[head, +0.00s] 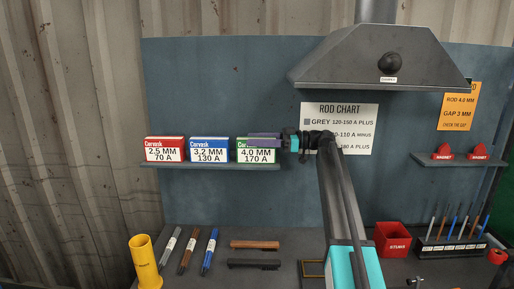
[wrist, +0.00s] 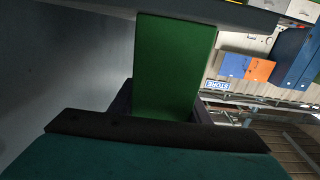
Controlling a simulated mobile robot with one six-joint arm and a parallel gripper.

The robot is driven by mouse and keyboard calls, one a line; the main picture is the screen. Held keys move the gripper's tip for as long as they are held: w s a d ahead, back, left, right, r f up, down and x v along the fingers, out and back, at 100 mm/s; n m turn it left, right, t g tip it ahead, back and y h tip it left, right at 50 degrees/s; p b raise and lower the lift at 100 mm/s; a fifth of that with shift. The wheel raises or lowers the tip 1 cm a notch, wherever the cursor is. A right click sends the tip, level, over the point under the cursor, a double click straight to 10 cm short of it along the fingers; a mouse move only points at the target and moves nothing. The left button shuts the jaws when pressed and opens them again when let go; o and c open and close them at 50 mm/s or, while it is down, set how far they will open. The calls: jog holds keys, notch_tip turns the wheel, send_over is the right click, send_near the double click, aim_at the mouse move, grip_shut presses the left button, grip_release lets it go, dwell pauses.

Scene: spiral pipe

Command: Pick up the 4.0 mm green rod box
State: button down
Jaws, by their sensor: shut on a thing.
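The green rod box (head: 258,155), labelled 4.0 MM 170 A, is at the right end of the row on the wall shelf (head: 210,166). My gripper (head: 264,140) reaches it from the right and covers part of its upper front. In the wrist view the green side of the box (wrist: 172,65) stands between the dark fingers of my gripper (wrist: 165,100), which is shut on it. I cannot tell whether the box is resting on the shelf or slightly off it.
A blue 3.2 MM box (head: 209,150) stands just left of the green one, and a red 2.5 MM box (head: 164,150) farther left. A grey hood (head: 370,60) hangs above right. Below are markers, a yellow tube (head: 145,262) and a red stubs bin (head: 393,239).

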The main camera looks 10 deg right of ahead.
jog(key=shift+r, duration=0.25)
jog(key=shift+r+b, duration=1.05)
jog(key=shift+r, duration=0.55)
jog(key=s+d+r+b, duration=0.1)
jog(key=s+b, duration=0.3)
jog(key=s, duration=1.2)
jog(key=shift+d+r, duration=0.25)
